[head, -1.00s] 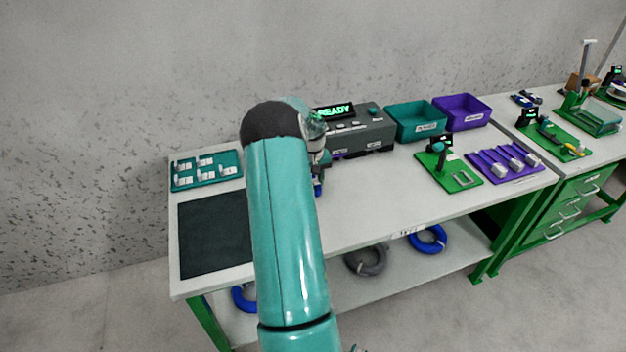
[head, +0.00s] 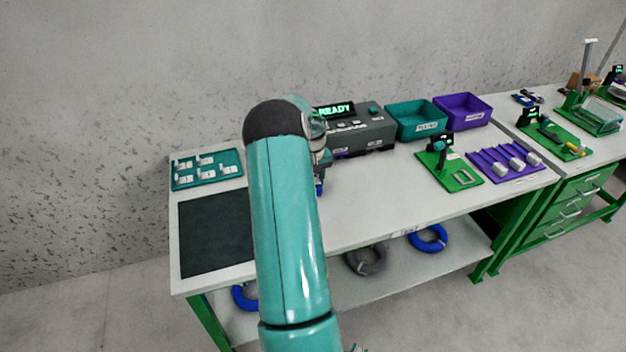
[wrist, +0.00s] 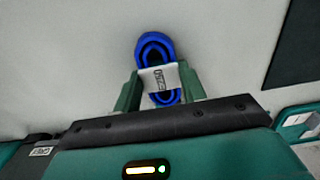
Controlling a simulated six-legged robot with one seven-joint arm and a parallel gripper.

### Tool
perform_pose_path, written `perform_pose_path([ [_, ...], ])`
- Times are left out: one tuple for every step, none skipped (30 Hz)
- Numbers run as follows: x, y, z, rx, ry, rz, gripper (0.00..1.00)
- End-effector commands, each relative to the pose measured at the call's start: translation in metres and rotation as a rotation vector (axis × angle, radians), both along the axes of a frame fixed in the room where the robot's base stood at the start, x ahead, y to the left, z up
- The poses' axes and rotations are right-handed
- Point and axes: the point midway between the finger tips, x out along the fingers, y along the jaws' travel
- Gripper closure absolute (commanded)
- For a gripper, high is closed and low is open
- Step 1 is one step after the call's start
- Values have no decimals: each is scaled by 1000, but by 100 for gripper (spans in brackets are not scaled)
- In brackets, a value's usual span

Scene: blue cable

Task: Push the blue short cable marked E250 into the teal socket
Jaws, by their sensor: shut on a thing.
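The short blue cable is a small looped coil (wrist: 154,46) with a white label (wrist: 158,79) in the wrist view. My gripper (wrist: 159,74) is shut on it at the label, between two green fingers. The marking on the label is too small to read surely. I cannot make out the teal socket; my arm hides part of the tester's left side.
A teal clip board (head: 207,183) and a dark mat (head: 214,236) lie at the left. A teal bin (head: 417,121) and a purple bin (head: 463,112) stand right of the tester. Green (head: 462,182) and purple (head: 520,178) fixtures lie farther right. The table's front middle is clear.

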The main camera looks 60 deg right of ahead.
Motion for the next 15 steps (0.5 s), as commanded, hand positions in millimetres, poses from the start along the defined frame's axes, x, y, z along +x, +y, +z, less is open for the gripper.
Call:
perform_pose_path([
  [0,0,0,0,0,0,86],
  [0,0,0,0,0,0,86],
  [1,0,0,0,0,1,86],
  [1,0,0,0,0,1,86],
  [1,-1,0,0,0,1,86],
  [2,-1,0,0,0,1,86],
  [2,-2,0,0,0,1,86],
  [3,-3,0,0,0,1,86],
  [4,-3,0,0,0,0,86],
  [4,-4,0,0,0,0,86],
  [5,-5,0,0,0,0,86],
  [6,-5,0,0,0,0,86],
  [6,-6,0,0,0,0,86],
  [7,-7,0,0,0,1,86],
  [7,-7,0,0,0,1,86],
])
